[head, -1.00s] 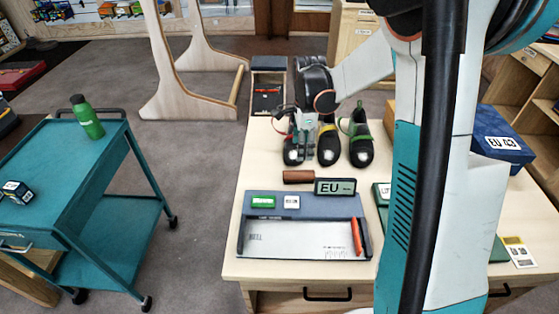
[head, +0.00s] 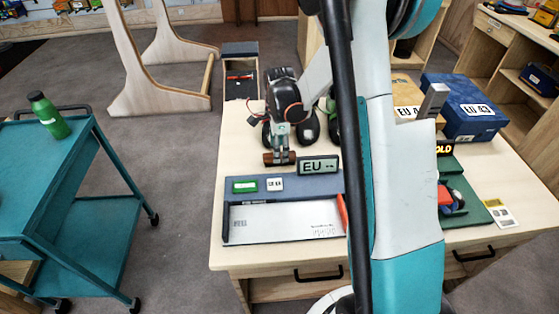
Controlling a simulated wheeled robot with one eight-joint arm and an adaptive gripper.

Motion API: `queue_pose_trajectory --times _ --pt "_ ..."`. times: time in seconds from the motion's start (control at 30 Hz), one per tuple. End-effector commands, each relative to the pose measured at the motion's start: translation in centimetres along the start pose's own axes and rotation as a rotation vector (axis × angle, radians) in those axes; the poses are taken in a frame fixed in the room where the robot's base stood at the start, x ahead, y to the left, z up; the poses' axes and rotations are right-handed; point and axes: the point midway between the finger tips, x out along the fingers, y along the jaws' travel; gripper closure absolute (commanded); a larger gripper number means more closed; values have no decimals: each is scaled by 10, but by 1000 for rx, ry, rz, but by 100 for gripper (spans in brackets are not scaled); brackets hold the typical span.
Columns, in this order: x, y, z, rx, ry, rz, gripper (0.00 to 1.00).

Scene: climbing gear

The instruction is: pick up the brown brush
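The brown brush (head: 291,157) lies on the pale wooden table, just behind the blue-grey measuring tray and left of the small EU sign (head: 319,166). It is a short brown bar seen from its long side. My gripper (head: 280,152) points down right over the brush, and its fingers overlap the brush's middle. The view is too small to tell whether the fingers are closed on it or only around it. The brush appears to be still at table height.
Climbing shoes (head: 308,128) stand close behind my gripper, partly hidden by my arm. The measuring tray (head: 234,212) lies in front. A blue box (head: 466,115) and a green tray (head: 478,207) are to the right. A teal cart (head: 50,180) stands left, across open floor.

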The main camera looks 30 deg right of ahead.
Motion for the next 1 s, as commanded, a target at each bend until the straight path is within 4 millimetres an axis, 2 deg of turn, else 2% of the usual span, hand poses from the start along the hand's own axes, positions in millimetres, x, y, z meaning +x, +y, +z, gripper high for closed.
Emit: queue_pose_trajectory --times 0.1,0.23,0.5,0.7,0.73,1.0 --pt "22 -2 -1 0 0 0 42" --pt "38 -2 -1 0 0 0 42" --pt "40 -2 -1 0 0 0 42" --pt "40 -2 -1 0 0 0 87" --pt "40 -2 -1 0 0 0 90" --pt "40 -2 -1 0 0 0 90"
